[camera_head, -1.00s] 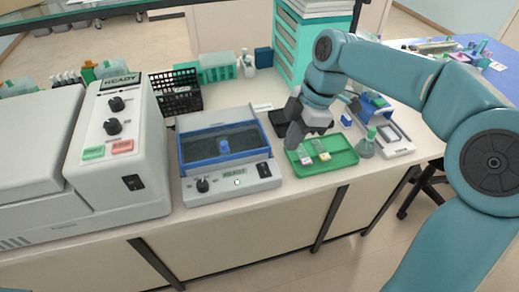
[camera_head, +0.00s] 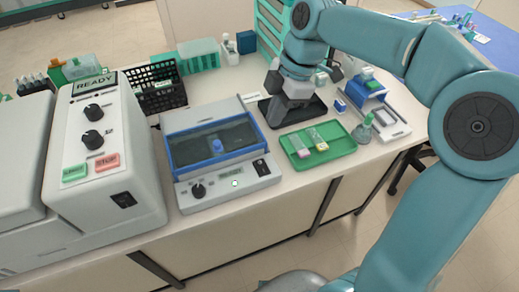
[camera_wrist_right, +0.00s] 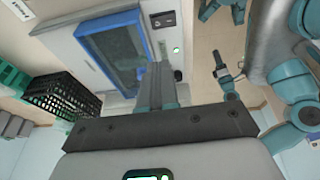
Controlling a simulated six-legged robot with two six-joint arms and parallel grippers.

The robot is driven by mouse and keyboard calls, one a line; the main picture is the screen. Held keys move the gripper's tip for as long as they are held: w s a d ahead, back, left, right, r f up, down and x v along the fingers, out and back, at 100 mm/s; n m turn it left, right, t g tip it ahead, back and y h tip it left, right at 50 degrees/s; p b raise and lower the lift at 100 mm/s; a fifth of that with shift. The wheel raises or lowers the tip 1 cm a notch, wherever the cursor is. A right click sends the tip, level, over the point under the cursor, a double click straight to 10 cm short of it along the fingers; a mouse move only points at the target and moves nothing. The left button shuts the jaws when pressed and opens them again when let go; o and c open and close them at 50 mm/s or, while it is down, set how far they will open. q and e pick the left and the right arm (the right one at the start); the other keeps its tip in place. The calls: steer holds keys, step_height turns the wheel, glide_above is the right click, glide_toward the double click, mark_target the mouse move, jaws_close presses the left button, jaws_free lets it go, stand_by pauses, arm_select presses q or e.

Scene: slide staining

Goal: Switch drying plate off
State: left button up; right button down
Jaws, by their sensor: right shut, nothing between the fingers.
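The drying plate (camera_head: 220,187) is a pale grey box with a blue-framed clear lid, in the middle of the bench. Its front panel carries a black knob (camera_head: 198,190), a small display (camera_head: 231,174), a pale round light (camera_head: 235,183) and a black rocker switch (camera_head: 261,167) at the right end. In the right wrist view the blue lid frame (camera_wrist_right: 143,38) and a lit green spot (camera_wrist_right: 176,50) show. My right gripper (camera_head: 275,122) points down, shut and empty, right of the drying plate and apart from its switch. It shows in the wrist view (camera_wrist_right: 157,72).
A green tray (camera_head: 340,148) with slide holders lies right of the drying plate. A black pad (camera_head: 312,112) lies by my gripper. A large grey machine (camera_head: 135,185) with knobs stands left. A black basket (camera_head: 158,99) is behind.

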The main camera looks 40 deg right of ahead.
glide_toward(258, 163)
steer(key=x, duration=0.5)
steer(key=shift+a, duration=0.15)
steer(key=shift+f, duration=0.5)
steer(key=shift+f, duration=0.1)
